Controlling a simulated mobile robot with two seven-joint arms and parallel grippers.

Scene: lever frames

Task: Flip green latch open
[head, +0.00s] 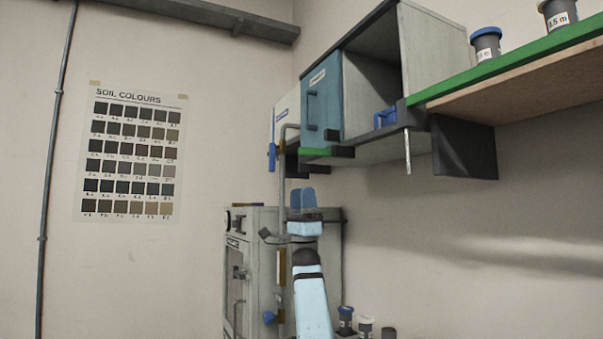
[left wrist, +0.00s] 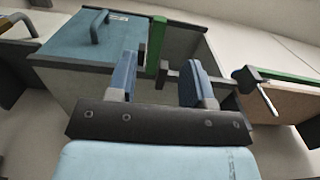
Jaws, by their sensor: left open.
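The green latch (head: 316,152) shows as a short green bar with a dark block at its right end, at the lower edge of a cabinet with a blue door (head: 328,100). In the left wrist view the green latch (left wrist: 157,45) stands upright in the picture, beyond the gap between my fingers, beside the blue door (left wrist: 90,55). My left gripper (head: 302,198) is open and empty, below the latch in the head view. Its two blue fingers also show in the left wrist view (left wrist: 160,80), apart from each other with nothing between them. My right gripper is not in view.
A shelf with a green edge (head: 510,67) carries jars (head: 486,44) at the right. A blue part (head: 385,118) and a metal rod (head: 408,150) stick out near the cabinet. A grey cabinet (head: 262,225) stands below. The wall at left is clear apart from a chart (head: 131,150) and pipe.

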